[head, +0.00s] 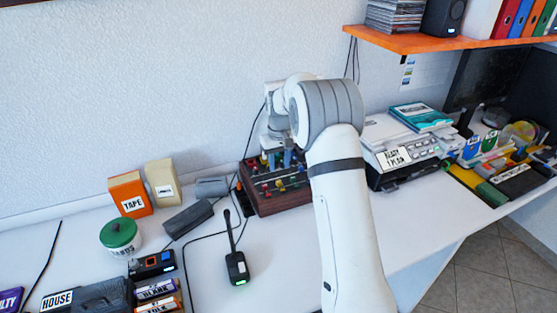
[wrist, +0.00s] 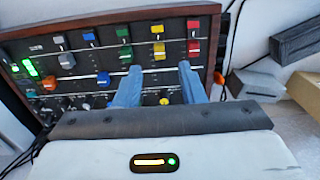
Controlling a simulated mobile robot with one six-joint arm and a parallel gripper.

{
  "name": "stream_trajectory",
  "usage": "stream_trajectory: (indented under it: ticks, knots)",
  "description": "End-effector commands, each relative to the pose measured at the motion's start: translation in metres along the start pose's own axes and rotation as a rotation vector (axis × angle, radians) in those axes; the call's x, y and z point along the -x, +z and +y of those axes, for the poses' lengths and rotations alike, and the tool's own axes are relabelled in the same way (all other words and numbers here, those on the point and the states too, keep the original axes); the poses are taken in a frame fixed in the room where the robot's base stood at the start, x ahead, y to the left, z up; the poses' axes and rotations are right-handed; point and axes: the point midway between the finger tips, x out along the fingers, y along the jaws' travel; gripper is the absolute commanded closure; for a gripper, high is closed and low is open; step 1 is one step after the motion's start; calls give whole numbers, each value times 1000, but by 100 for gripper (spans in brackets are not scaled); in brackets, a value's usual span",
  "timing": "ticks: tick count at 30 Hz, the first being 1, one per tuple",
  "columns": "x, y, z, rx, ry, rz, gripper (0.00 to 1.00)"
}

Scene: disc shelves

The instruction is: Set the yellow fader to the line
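The mixer panel (wrist: 140,48) has columns of coloured blocks and fader slots. The yellow column shows a yellow block (wrist: 157,29) near the top edge and a second yellow block (wrist: 159,49) below it, which looks like the fader cap. Whether the fingertips touch the panel cannot be told. In the head view my gripper (head: 279,160) is over the mixer (head: 275,195), partly hidden by my arm.
Red (wrist: 194,46), green (wrist: 124,51) and blue (wrist: 103,78) caps stand in neighbouring columns. A microphone (head: 236,265) and a dark grey box (head: 188,218) lie left of the mixer. A printer (head: 400,150) stands to the right. The front right of the table is clear.

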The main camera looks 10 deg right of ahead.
Motion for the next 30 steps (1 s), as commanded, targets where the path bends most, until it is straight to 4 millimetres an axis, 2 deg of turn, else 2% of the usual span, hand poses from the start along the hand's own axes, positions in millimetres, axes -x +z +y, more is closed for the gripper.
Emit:
stream_trajectory:
  ticks: [5, 12, 18, 28, 30]
  knots:
    - [-13, -5, 1, 4, -1, -5, 64]
    - [-51, -4, 3, 0, -1, -5, 64]
    - [-73, -4, 4, -2, -1, -3, 64]
    - [-79, -4, 5, -4, 0, -1, 64]
    - [-79, -4, 5, -4, 0, -1, 68]
